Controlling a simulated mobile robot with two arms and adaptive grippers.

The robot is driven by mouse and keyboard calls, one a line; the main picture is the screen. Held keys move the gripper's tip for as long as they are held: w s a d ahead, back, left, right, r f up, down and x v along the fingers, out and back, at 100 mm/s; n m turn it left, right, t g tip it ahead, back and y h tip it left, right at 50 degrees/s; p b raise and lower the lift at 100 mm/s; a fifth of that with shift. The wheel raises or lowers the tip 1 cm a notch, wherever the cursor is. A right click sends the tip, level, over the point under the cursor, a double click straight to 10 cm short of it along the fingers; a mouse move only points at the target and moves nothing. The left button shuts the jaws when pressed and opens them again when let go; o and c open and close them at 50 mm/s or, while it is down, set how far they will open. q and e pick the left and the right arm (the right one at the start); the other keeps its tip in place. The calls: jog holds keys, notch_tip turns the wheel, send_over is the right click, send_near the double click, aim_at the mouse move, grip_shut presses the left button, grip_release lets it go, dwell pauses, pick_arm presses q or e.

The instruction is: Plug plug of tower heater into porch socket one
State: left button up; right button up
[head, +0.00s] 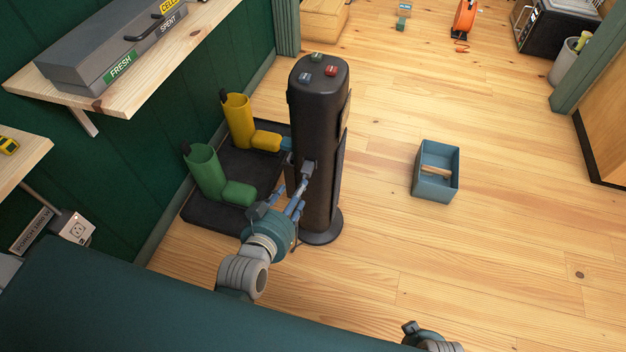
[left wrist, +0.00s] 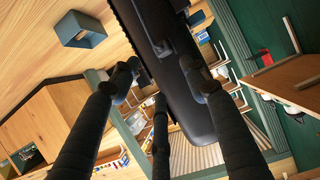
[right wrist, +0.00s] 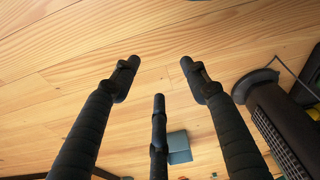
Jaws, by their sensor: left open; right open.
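The tower heater (head: 318,130), a tall dark column on a round base, stands on the wood floor in the head view. It fills the upper middle of the left wrist view (left wrist: 165,80). My right gripper (right wrist: 160,65) is open and empty over bare floor; only part of that arm shows at the head view's bottom edge. A white socket (head: 77,229) sits at the far left beside a sign reading PORCH. A thin dark cord (right wrist: 290,68) shows by the heater base; I cannot make out the plug.
Green and yellow boots (head: 207,175) stand on a black tray (head: 190,212) left of the heater. A wall shelf (head: 130,85) holds a grey box. A blue open crate (head: 437,172) sits on the floor to the right. Floor around the crate is clear.

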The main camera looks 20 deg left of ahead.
aim_at(305, 173)
pick_arm(q)
jog(key=b+x, duration=0.1)
jog(key=x, duration=0.2)
jog(key=b+x, duration=0.1)
jog(key=x, duration=0.2)
jog(key=b+x, duration=0.1)
jog(key=x, duration=0.3)
jog(key=shift+a+f, duration=0.1)
jog(key=shift+a, duration=0.25)
jog(key=shift+w+f, duration=0.1)
jog(key=shift+w, duration=0.2)
pick_arm(e)
notch_tip(305, 173, up, 11)
jog(key=w, duration=0.2)
jog(key=shift+w+f+t, duration=0.2)
jog(key=shift+w+t, duration=0.1)
jog(key=shift+w, duration=0.05)
pick_arm(q)
jog(key=shift+c, duration=0.6)
pick_arm(e)
jog(key=shift+a, duration=0.1)
pick_arm(q)
jog(key=c, duration=1)
jog(key=shift+o, duration=0.2)
pick_arm(e)
jog(key=shift+w, duration=0.1)
